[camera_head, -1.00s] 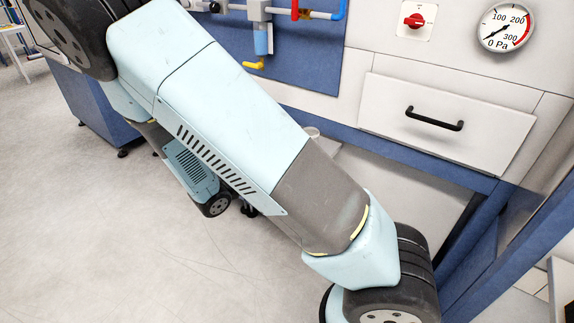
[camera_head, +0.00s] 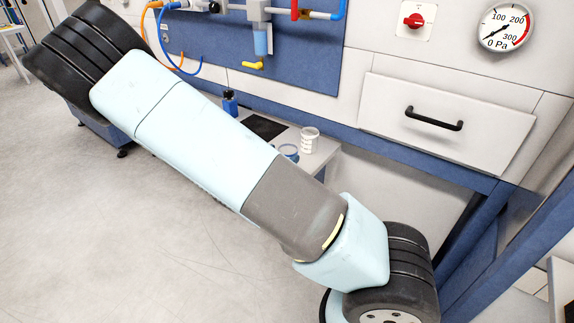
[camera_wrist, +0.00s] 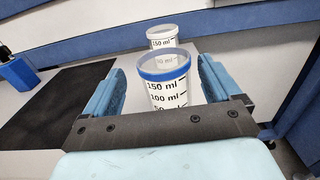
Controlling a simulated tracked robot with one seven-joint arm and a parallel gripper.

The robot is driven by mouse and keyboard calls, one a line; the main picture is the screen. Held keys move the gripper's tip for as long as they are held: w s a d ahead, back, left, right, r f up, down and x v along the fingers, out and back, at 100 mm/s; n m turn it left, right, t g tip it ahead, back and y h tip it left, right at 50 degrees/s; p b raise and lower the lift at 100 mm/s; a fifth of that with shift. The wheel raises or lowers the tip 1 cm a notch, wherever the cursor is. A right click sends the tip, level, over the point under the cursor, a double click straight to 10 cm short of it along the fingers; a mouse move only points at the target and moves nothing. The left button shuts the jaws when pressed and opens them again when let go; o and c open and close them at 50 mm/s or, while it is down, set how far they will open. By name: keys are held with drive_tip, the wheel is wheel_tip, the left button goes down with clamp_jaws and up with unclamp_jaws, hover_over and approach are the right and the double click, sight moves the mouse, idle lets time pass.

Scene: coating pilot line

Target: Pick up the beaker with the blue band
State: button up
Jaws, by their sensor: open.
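The beaker with the blue band (camera_wrist: 165,82) stands upright in the wrist view, with black volume marks on its clear wall and a blue ring at its rim. My gripper (camera_wrist: 158,90) is open, with one blue finger on each side of this beaker; I cannot tell whether either finger touches it. The beaker's lower part is hidden behind my gripper's dark crossbar.
A second beaker with a white rim (camera_wrist: 162,37) stands just behind; it also shows in the head view (camera_head: 310,141). A blue bottle (camera_head: 230,103) and a black mat (camera_head: 264,127) are to the left on the light bench (camera_head: 325,155). A blue rail runs behind.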

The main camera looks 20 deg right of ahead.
sight(293, 147)
drive_tip(key=shift+s+x, duration=0.25)
drive_tip(key=shift+x, duration=2.45)
drive_tip(key=shift+d, duration=0.15)
drive_tip(key=shift+c, duration=0.5)
drive_tip(key=c, duration=1.2)
